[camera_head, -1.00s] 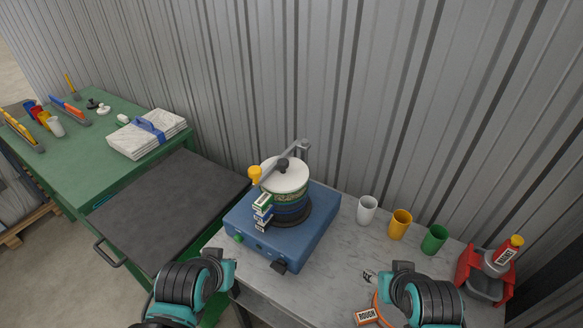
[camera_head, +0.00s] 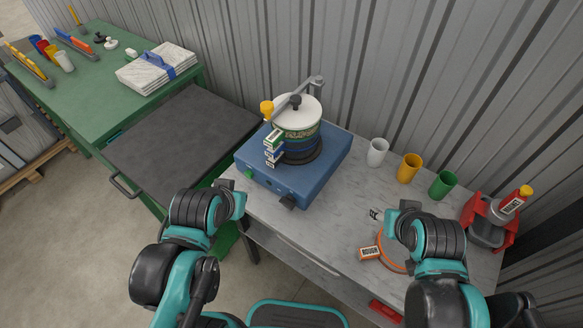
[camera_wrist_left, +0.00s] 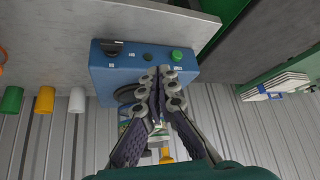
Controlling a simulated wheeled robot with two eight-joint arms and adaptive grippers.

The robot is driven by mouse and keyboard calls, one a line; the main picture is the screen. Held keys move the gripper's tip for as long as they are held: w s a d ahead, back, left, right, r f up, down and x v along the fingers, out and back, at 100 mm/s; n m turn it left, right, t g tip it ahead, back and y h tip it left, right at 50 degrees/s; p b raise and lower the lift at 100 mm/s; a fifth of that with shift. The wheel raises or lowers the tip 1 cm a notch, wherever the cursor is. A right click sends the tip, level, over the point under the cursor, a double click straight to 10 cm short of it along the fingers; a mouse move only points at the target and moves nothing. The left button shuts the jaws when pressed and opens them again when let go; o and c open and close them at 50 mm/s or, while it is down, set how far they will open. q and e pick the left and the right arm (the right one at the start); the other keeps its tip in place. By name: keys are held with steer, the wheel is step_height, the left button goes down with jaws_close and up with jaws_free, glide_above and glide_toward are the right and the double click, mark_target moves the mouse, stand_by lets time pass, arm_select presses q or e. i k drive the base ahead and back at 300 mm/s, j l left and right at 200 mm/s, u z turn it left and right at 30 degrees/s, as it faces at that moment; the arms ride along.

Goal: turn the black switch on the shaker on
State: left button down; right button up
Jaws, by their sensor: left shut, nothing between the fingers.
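The shaker's blue base (camera_head: 300,178) stands on a grey marble-topped bench, with a lidded round stack of sieves (camera_head: 296,133) clamped on top. The black switch (camera_head: 288,201) is at the front right of the base; it also shows at the upper left of the left wrist view (camera_wrist_left: 112,48). A green button (camera_wrist_left: 177,55) and a small dark knob (camera_wrist_left: 148,57) share that panel. My left gripper (camera_wrist_left: 160,75) is shut and empty, pointing at the panel nearer the green button than the switch. My right arm's wrist is at the bench's right; its fingers are hidden.
White (camera_head: 377,152), yellow (camera_head: 409,168) and green cups (camera_head: 443,184) stand right of the shaker. A red-and-grey holder (camera_head: 489,218) is farther right. An orange ring (camera_head: 385,258) lies near my right wrist. A dark-topped cart (camera_head: 180,140) is left.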

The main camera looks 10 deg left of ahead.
mark_target(289, 202)
steer(key=k+u, duration=0.3)
steer(key=k, duration=0.8)
steer(key=j, duration=0.1)
